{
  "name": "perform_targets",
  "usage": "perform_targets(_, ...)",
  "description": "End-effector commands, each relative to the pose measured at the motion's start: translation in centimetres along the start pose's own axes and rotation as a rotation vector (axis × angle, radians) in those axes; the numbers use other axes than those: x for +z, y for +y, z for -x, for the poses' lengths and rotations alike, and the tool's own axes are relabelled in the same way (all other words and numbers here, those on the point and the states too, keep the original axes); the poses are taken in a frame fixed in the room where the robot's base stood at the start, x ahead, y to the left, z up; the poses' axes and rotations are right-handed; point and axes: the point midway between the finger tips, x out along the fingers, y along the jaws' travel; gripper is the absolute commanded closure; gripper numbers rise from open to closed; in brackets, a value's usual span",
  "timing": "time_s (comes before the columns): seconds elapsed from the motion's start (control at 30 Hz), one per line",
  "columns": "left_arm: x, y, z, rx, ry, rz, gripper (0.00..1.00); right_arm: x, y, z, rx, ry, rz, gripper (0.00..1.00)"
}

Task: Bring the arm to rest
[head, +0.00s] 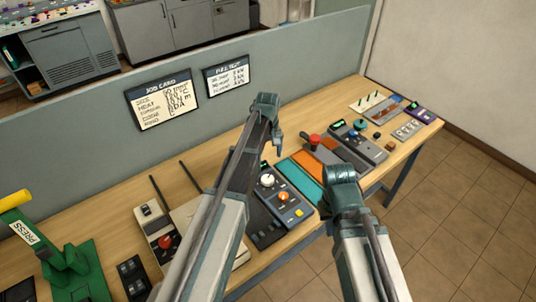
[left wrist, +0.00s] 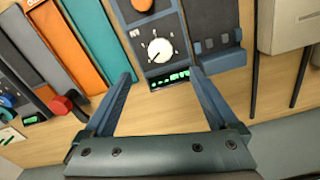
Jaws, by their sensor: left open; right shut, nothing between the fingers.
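My left arm comes in from the lower left of the head view and reaches over the bench (head: 105,208). Its gripper (head: 280,146) points down near the back of a dark control panel (head: 265,228). In the left wrist view the left gripper (left wrist: 161,76) has its fingers wide apart with nothing between them. The panel's white dial (left wrist: 160,50) and a small green display (left wrist: 168,80) show just past the fingertips. My right arm (head: 342,176) comes up from the bottom of the head view, bent, by the bench's front edge. Its fingers are hidden.
An orange tray (head: 308,167) and a teal tray (head: 300,181) lie right of the panel. A device with a red knob (head: 315,140) stands beyond. A green press (head: 70,270) is at the far left. A grey partition (head: 80,150) with two cards runs behind.

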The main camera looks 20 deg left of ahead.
Motion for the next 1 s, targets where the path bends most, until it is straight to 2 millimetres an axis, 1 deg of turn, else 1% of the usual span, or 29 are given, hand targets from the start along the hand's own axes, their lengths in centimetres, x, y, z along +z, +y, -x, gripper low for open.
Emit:
perform_targets(0.03, 0.0, 0.0, 0.7, 0.0, 0.0, 0.0, 0.07, 0.0, 0.1, 0.7, 0.0, 0.0, -0.001, 1.0)
perform_targets(0.07, 0.0, 0.0, 0.7, 0.0, 0.0, 0.0, 0.07, 0.0, 0.1, 0.7, 0.0, 0.0, -0.001, 1.0)
perform_targets(0.57, 0.0, 0.0, 0.6, 0.0, 0.0, -0.001, 0.07, 0.0, 0.1, 0.6, 0.0, 0.0, -0.002, 1.0)
perform_targets(0.63, 0.8, 0.0, 0.4, -0.002, 0.0, -0.02, 0.07, 0.0, 0.0, 0.4, 0.0, 0.0, -0.002, 1.0)
perform_targets(0.67, 1.6, 0.0, 0.1, -0.004, 0.0, -0.04, 0.07, 0.0, 0.0, 0.1, 0.0, 0.0, -0.002, 1.0)
perform_targets(0.77, 6.1, 0.0, -1.1, -0.018, 0.001, -0.171, 0.07, -0.1, -0.1, -1.1, 0.0, 0.0, -0.001, 1.0)
perform_targets(0.8, 8.5, -0.1, -1.8, -0.027, 0.001, -0.248, 0.07, -0.1, -0.2, -1.8, 0.0, 0.0, -0.001, 1.0)
perform_targets(0.87, 12.2, -0.6, -2.7, -0.041, 0.002, -0.373, 0.07, -0.2, -0.2, -2.7, 0.0, 0.0, 0.0, 1.0)
perform_targets(0.9, 14.5, -0.9, -3.2, -0.051, 0.001, -0.457, 0.07, -0.2, -0.3, -3.3, 0.0, 0.0, 0.0, 1.0)
perform_targets(1.0, 19.7, -2.0, -4.5, -0.075, 0.0, -0.656, 0.07, -0.3, -0.4, -4.5, 0.0, 0.0, 0.001, 1.0)
